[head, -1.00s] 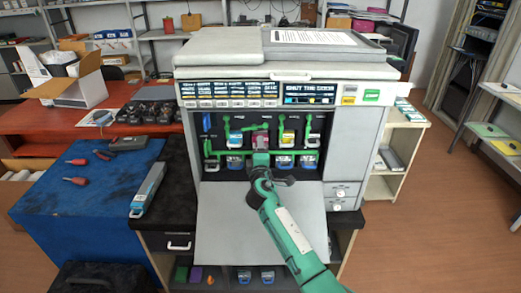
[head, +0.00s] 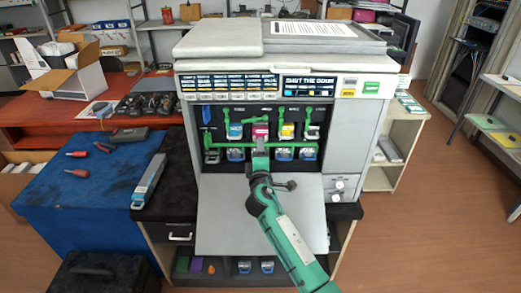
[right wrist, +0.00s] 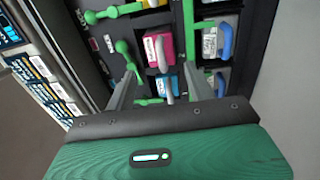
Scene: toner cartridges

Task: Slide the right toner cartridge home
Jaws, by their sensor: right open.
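The printer (head: 325,110) stands with its front panel (head: 228,222) folded down. Its upper row holds a cyan cartridge (head: 234,131), a magenta cartridge (head: 260,131), a yellow cartridge (head: 287,130) and a grey-white cartridge (head: 311,131) at the right. Green levers stand by them. My right gripper (head: 260,148) is open and empty, just in front of and below the magenta cartridge. In the right wrist view the magenta cartridge (right wrist: 157,48) shows beyond the spread fingers (right wrist: 155,84). My left gripper is not in view.
Screwdrivers (head: 76,154) and pliers lie on the blue mat (head: 60,192). A lower row of blue-handled containers (head: 282,153) sits under a green bar.

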